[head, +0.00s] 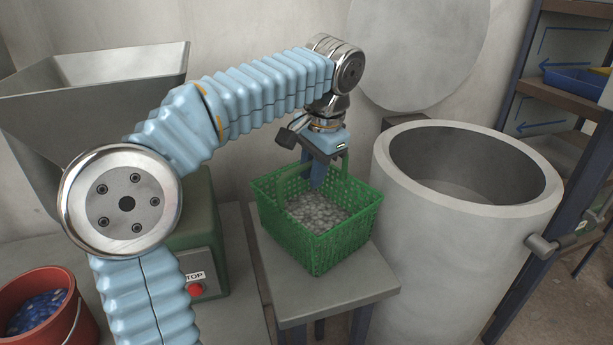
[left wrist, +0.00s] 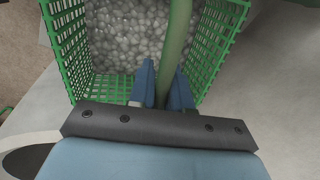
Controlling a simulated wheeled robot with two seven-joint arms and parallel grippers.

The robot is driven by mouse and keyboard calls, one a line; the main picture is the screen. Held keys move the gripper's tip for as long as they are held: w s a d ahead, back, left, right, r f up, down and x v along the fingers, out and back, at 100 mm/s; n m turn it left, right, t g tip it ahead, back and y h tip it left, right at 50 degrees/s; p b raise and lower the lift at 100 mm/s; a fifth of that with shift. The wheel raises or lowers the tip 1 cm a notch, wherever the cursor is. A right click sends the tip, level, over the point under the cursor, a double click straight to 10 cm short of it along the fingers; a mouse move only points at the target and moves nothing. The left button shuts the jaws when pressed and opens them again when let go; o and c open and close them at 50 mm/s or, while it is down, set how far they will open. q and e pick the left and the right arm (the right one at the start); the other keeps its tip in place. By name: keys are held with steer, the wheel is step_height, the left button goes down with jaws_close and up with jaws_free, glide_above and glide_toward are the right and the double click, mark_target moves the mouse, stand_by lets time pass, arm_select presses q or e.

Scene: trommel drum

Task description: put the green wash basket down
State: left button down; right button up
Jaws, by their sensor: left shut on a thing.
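The green wash basket (head: 316,236) is a mesh basket with an arched handle, filled with small grey-white stones (head: 317,211). In the head view it is upright at the small grey stand (head: 330,294); I cannot tell for sure whether its bottom touches the top. My left gripper (head: 318,178) comes down over the basket from above. In the left wrist view its blue fingers (left wrist: 163,88) are shut on the green handle (left wrist: 176,45), with the stones and mesh walls (left wrist: 68,40) below. My right gripper is not in view.
A large grey drum (head: 452,250) with an open top stands close to the right of the basket. A green machine with a red stop button (head: 196,290) and a metal hopper (head: 90,95) are at left. A red bucket (head: 60,318) holds blue pieces. Shelves stand far right.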

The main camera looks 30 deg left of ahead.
arm_select(q)
steer(key=shift+w+f, duration=0.1)
steer(key=shift+f, duration=0.4)
steer(key=shift+f, duration=0.15)
steer(key=c, duration=1.1)
jaws_free()
steer(key=shift+o, duration=0.2)
